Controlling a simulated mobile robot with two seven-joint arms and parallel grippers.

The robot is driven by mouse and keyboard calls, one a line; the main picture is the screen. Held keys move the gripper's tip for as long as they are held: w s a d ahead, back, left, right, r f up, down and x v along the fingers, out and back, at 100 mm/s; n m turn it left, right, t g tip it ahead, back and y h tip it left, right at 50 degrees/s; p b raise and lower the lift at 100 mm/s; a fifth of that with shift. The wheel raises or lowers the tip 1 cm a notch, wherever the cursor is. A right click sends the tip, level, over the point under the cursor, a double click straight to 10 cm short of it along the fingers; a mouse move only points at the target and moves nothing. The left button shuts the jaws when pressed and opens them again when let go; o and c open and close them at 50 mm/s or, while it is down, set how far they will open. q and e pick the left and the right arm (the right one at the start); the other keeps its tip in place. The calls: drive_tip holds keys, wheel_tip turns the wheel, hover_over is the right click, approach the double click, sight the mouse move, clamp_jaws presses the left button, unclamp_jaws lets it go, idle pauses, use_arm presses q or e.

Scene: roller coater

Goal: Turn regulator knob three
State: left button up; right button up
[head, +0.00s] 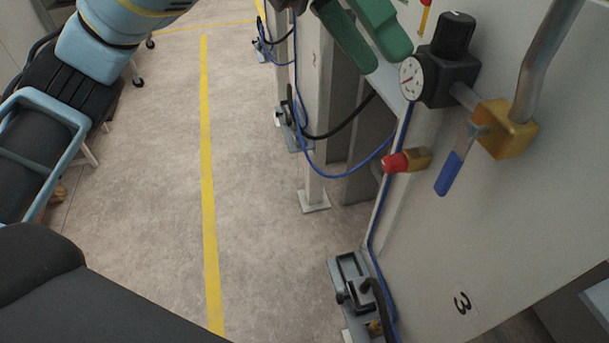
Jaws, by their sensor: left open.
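The regulator (450,77) is mounted on the pale machine panel at the upper right. It has a black ribbed knob (454,34) on top and a round white gauge (411,78) on its left side. A "3" label (462,302) is on the same panel, lower down. My left gripper (384,58) shows at the top centre with two green fingers, open and with nothing between them. It appears to the left of the knob, apart from it in the picture; the depth between them is hard to judge. My right gripper is not in view.
A brass block (505,128) with a grey pipe, a blue-handled valve (455,172) and a red-tipped fitting (405,161) sit below the regulator. Blue and black hoses (345,174) hang beside the panel.

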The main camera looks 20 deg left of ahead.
use_arm(q)
drive_tip(key=w+a+f+n+t+h, duration=0.1)
drive_tip(key=a+f+n+t+h, duration=0.1)
drive_tip(key=f+n, duration=0.6)
drive_tip(key=w+a+f+n+t+h, duration=0.2)
drive_tip(key=f+n+t+h, duration=0.2)
drive_tip(key=f+n+t, duration=0.3)
drive_tip(key=w+a+f+n+t+h, duration=0.2)
drive_tip(key=f+n+t+h, duration=0.1)
drive_tip(key=f+n, duration=0.6)
wheel_tip(320, 180, down, 4)
drive_tip(key=shift+a+r+t, duration=0.15)
drive_tip(key=shift+a+t, duration=0.1)
drive_tip(key=shift+t, duration=0.65)
drive_tip(key=shift+c, duration=0.2)
